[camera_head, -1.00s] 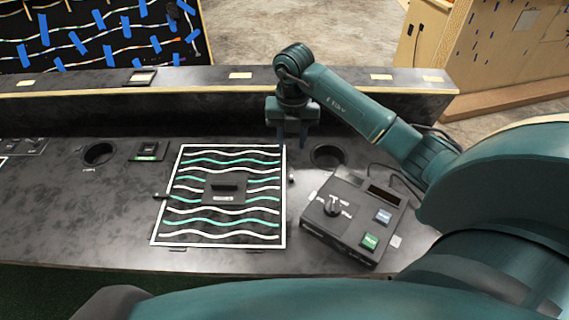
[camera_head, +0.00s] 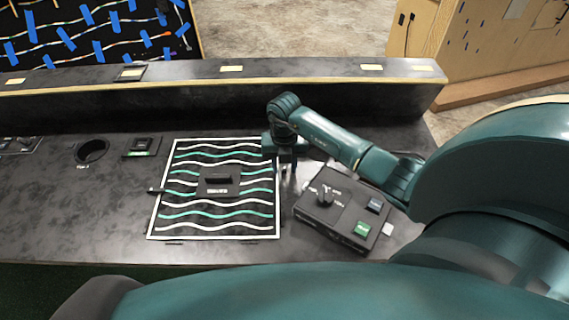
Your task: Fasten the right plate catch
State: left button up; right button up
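The plate (camera_head: 214,231) is a white-framed panel with white and green wavy stripes and a dark handle (camera_head: 219,180) in its middle. It lies on the dark console. Its left catch (camera_head: 156,190) shows as a small dark piece at the left edge. My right gripper (camera_head: 286,166) points down at the plate's right edge, low over the console, where the right catch was seen earlier. The gripper covers that catch, so its position is hidden. The fingers are small and dark, and I cannot tell whether they are apart or shut. My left gripper is not in view.
A round hole (camera_head: 91,151) and a small switch unit (camera_head: 142,147) are left of the plate. A raised ledge (camera_head: 180,96) runs along the back.

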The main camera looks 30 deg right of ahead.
grip_shut()
